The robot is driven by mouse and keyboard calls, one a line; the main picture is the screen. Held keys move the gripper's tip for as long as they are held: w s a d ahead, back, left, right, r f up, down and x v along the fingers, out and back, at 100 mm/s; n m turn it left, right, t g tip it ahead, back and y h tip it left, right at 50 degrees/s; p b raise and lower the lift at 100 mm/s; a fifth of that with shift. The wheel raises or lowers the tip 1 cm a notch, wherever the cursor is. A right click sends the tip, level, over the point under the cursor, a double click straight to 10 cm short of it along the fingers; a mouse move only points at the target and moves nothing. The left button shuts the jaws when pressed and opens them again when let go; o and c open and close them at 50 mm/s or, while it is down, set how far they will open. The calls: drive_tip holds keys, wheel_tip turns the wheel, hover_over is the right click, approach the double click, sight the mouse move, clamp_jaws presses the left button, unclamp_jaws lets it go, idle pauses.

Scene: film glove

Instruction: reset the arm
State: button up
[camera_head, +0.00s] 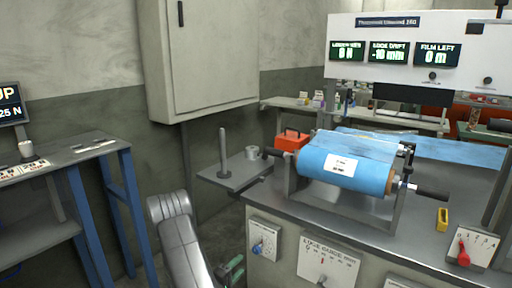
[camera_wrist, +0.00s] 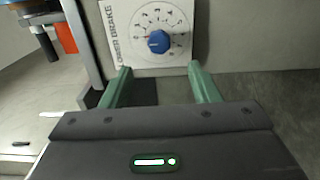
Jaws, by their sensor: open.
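My gripper (camera_wrist: 158,86) is open and empty in the wrist view, its two green fingers apart. Beyond the fingers is a white dial panel (camera_wrist: 185,20) marked with numbers, with a blue knob (camera_wrist: 159,41) at its middle. The knob shows between and beyond the fingertips, and I see no contact. In the head view my grey arm (camera_head: 180,235) rises at the bottom, and part of my gripper (camera_head: 232,270) shows low beside the machine's front. The same blue knob (camera_head: 258,248) is on the machine's front panel there.
A blue film roll (camera_head: 345,168) sits in a stand on the machine top (camera_head: 420,230). A grey side shelf (camera_head: 228,174) with an upright post juts out at left. A blue-legged bench (camera_head: 70,150) stands far left. A wall cabinet (camera_head: 205,55) hangs above. Floor between bench and machine looks open.

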sight(255, 251)
drive_tip(key=b+x, duration=0.2)
drive_tip(key=x, duration=0.9)
drive_tip(key=shift+w+d, duration=0.25)
drive_tip(key=shift+w, duration=0.05)
drive_tip(key=m+b, duration=0.2)
drive_tip(key=m, duration=0.2)
drive_tip(key=shift+s+a, duration=0.1)
drive_tip(key=m+b, duration=0.2)
drive_tip(key=m, duration=0.3)
drive_tip(key=shift+b, duration=0.3)
drive_tip(key=m+b, duration=0.4)
drive_tip(key=m, duration=0.2)
drive_tip(key=shift+s+r+m+b, duration=0.1)
drive_tip(key=shift+r+m+b, duration=0.05)
drive_tip(key=shift+m+b, duration=1.3)
drive_tip(key=shift+p, duration=0.3)
